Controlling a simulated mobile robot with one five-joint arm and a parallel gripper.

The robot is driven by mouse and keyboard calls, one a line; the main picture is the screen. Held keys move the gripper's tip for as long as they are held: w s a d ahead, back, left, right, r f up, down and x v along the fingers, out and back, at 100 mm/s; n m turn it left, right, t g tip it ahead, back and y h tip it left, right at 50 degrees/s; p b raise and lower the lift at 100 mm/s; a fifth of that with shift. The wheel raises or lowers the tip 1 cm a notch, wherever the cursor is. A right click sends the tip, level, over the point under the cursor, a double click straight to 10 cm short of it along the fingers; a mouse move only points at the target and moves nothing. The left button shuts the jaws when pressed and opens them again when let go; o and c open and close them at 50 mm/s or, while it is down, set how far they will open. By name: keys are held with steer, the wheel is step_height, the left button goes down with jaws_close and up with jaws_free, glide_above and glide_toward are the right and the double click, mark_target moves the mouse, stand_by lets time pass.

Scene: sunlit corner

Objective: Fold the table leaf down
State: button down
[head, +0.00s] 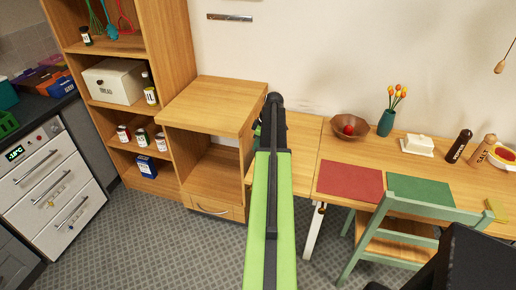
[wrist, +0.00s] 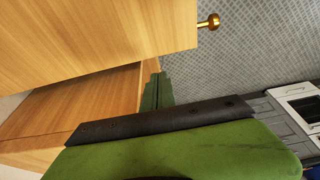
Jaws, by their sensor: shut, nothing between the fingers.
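The table leaf (head: 303,150) is the light wood panel at the left end of the dining table (head: 330,155). It lies level with the table top, with a seam between them. My arm crosses in front of its left part and hides it. My gripper (head: 262,128) is mostly hidden behind my arm, between the leaf and the cabinet. In the wrist view my gripper's green fingers (wrist: 157,92) are together and empty, close to wooden surfaces. A wood panel with a brass knob (wrist: 210,22) is above them; I cannot tell which piece it belongs to.
A wooden cabinet (head: 213,105) and tall shelf (head: 170,45) stand left of the leaf. A green chair (head: 385,235) is at the table's front. The table bears a bowl (head: 350,128), placemats (head: 350,181) and a tulip vase (head: 387,122). Floor (head: 160,235) is clear front left.

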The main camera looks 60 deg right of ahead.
mark_target(251, 166)
steer(key=b+x, duration=0.6)
steer(key=x, duration=0.1)
steer(key=s+b+x, duration=0.1)
steer(key=b+x, duration=0.2)
steer(key=shift+d+f, duration=0.15)
steer(key=shift+f, duration=0.4)
steer(key=shift+r, duration=0.1)
